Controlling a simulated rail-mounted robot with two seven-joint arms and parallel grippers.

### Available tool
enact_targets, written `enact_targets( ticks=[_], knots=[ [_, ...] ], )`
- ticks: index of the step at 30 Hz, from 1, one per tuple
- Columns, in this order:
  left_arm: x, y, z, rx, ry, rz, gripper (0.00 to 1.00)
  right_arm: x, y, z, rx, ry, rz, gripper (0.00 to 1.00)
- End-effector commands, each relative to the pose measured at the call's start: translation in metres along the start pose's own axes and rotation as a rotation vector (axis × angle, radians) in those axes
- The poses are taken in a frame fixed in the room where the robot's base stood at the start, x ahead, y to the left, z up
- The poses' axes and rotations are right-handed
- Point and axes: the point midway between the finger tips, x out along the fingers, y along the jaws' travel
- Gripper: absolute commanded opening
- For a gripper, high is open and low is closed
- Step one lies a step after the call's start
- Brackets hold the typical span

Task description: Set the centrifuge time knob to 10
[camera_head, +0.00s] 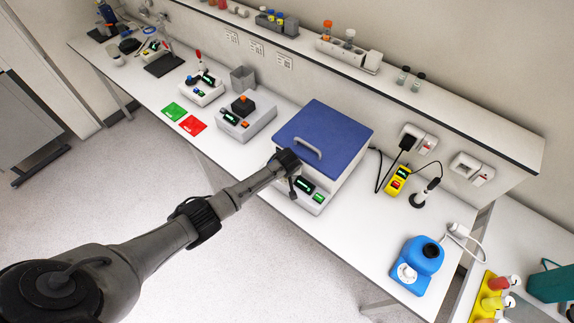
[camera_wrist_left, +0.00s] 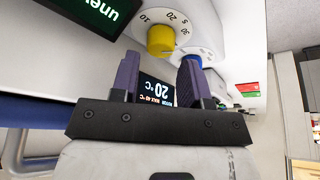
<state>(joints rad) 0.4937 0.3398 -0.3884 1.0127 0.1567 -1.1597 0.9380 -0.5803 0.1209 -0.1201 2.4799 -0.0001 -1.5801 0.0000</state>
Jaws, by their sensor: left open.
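The centrifuge, a white box with a blue lid (camera_head: 325,135) and lid handle, stands on the bench in the head view. My left gripper (camera_head: 292,184) is at its front panel and hides part of it. In the left wrist view the yellow knob (camera_wrist_left: 160,40) sits on a round white dial marked 5, 10, 20 and 30. I cannot tell which mark it points to. A blue knob (camera_wrist_left: 195,61) is beside it. My left gripper (camera_wrist_left: 160,72) is open, its purple fingers apart, just short of the yellow knob. A display (camera_wrist_left: 158,88) reading 20 °C shows between the fingers.
A blue device (camera_head: 418,262) stands to the right. A shelf (camera_head: 450,110) runs along the wall above the bench.

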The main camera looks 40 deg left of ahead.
Motion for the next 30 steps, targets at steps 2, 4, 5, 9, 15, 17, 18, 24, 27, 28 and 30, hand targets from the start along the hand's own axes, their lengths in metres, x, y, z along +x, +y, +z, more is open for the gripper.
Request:
enact_targets(
  ticks=[2,4,5,9,15,17,18,24,27,28,30],
  knots=[
    [-0.015,0.000,-0.001,-0.001,0.002,0.002,0.42,-0.003,-0.001,-0.001,0.002,0.000,-0.002,0.43],
    [-0.027,-0.001,0.000,-0.001,0.002,0.002,0.42,-0.004,-0.001,-0.002,0.003,0.001,-0.003,0.43],
    [-0.032,0.000,0.000,-0.001,0.001,0.003,0.42,-0.004,-0.001,-0.002,0.004,0.001,-0.003,0.43],
    [-0.054,0.000,0.000,-0.002,0.002,0.003,0.42,-0.004,-0.002,-0.002,0.006,0.001,-0.004,0.43],
    [-0.082,0.000,0.000,-0.002,0.002,0.002,0.42,-0.003,-0.002,-0.001,0.005,0.001,-0.004,0.43],
    [-0.088,0.000,0.000,-0.002,0.001,0.001,0.42,-0.003,-0.002,-0.001,0.005,0.001,-0.004,0.43],
    [-0.091,0.000,0.000,-0.002,0.001,0.001,0.42,-0.002,-0.001,-0.001,0.005,0.001,-0.004,0.43],
    [-0.102,0.000,0.000,-0.002,0.000,-0.001,0.42,-0.002,0.000,-0.001,0.001,0.000,-0.001,0.43],
    [-0.104,-0.001,0.000,-0.002,0.000,-0.001,0.42,-0.002,0.001,-0.001,-0.003,0.000,0.002,0.43],
    [-0.104,0.000,0.000,-0.002,0.000,-0.001,0.42,-0.002,0.001,0.000,-0.003,0.000,0.003,0.43],
    [-0.104,0.000,0.000,-0.002,0.000,-0.001,0.42,-0.002,0.002,0.000,-0.005,-0.001,0.004,0.43]
  ],
)
